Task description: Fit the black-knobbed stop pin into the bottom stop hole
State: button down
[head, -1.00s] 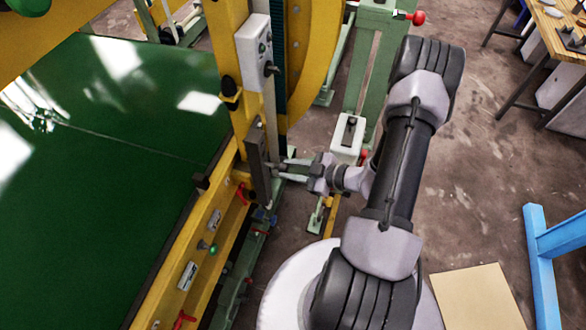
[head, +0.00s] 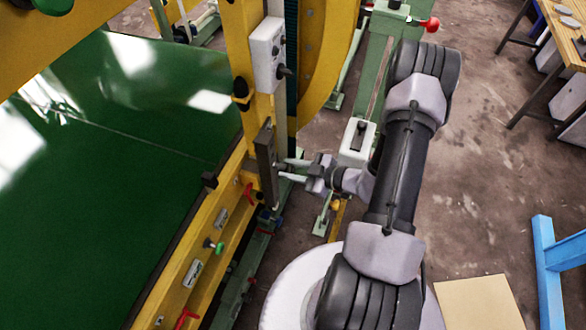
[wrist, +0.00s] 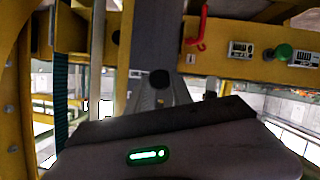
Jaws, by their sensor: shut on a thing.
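My gripper (head: 285,170) is at the dark grey upright bar (head: 266,165) on the yellow frame, its fingers pointing left toward the bar. In the wrist view, my gripper (wrist: 160,92) has its two fingers around a round black knob (wrist: 158,78), which I take to be the stop pin's. The knob shows against the grey upright bar (wrist: 156,35). The pin's shank is hidden, and I cannot tell whether it is in a hole. The bottom stop hole cannot be made out in either view.
A white control box (head: 267,55) is on the yellow post above my gripper. A red handle (head: 249,192) and a green knob (head: 213,246) are on the yellow beam below. A green machine bed (head: 110,180) lies left. A blue frame (head: 548,270) stands right.

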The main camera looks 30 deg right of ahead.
jog(key=c, duration=1.1)
grip_release()
jog(key=shift+o, duration=0.2)
jog(key=shift+s, duration=0.1)
jog(key=p+v, duration=0.4)
jog(key=v, duration=1.3)
jog(key=shift+s+r, duration=0.1)
